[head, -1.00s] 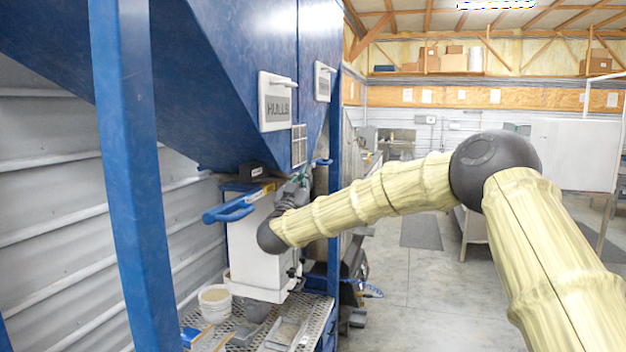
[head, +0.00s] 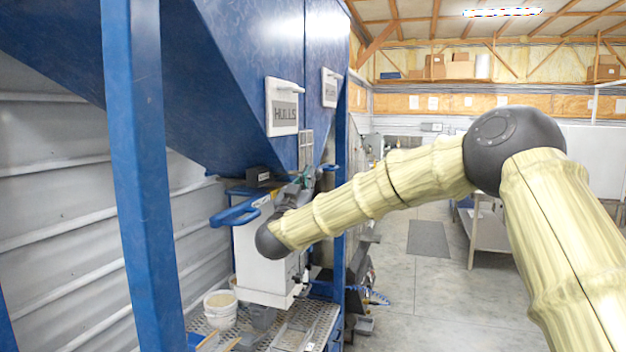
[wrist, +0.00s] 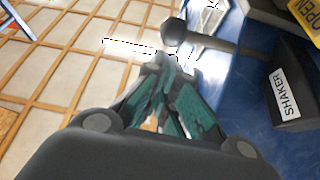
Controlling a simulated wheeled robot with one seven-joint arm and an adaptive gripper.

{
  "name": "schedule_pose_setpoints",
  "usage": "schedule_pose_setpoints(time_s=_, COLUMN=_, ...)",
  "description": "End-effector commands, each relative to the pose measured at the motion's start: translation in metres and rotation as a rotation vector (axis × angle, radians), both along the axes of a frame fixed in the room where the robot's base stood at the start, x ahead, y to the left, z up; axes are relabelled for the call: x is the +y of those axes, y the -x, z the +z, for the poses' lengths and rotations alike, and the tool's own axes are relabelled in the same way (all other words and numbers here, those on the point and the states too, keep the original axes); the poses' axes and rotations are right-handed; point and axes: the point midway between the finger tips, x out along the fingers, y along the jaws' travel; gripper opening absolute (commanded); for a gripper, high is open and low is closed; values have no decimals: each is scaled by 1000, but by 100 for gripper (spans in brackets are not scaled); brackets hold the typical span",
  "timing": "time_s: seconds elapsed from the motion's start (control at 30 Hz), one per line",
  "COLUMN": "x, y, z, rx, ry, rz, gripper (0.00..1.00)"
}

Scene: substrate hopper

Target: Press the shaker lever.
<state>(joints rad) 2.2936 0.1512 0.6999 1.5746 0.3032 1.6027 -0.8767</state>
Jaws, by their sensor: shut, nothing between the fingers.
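The shaker lever (wrist: 210,42) is a grey rod with a round dark knob at its end, near the top of the wrist view. It runs toward the black box (wrist: 288,92) labelled SHAKER at the right. My gripper (wrist: 166,64) has teal-sided fingers that are shut and empty, with the tips just below the knob in the picture. I cannot tell if they touch it. In the head view the black box (head: 259,176) sits under the blue hopper, and my gripper (head: 312,178) is small and partly hidden by my wrist. The lever is not clear there.
A blue handle (head: 236,213) sticks out left of the white housing (head: 262,265). A blue post (head: 145,180) stands at the left. A white bucket (head: 220,308) is on the grated shelf below. The yellow OPEN label (wrist: 308,18) is at the upper right.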

Motion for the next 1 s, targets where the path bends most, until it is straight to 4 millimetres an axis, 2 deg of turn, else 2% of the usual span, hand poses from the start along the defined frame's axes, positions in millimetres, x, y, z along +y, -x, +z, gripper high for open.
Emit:
schedule_pose_setpoints(time_s=0.03, x=5, y=8, z=-7, rx=-3, ry=2, rz=2, gripper=0)
schedule_pose_setpoints(time_s=0.2, x=16, y=29, z=-18, rx=-2, ry=2, rz=0, gripper=0)
schedule_pose_setpoints(time_s=0.4, x=23, y=43, z=-25, rx=-3, ry=1, rz=-1, gripper=0)
schedule_pose_setpoints(time_s=1.0, x=24, y=46, z=-26, rx=-3, ry=0, rz=-1, gripper=0)
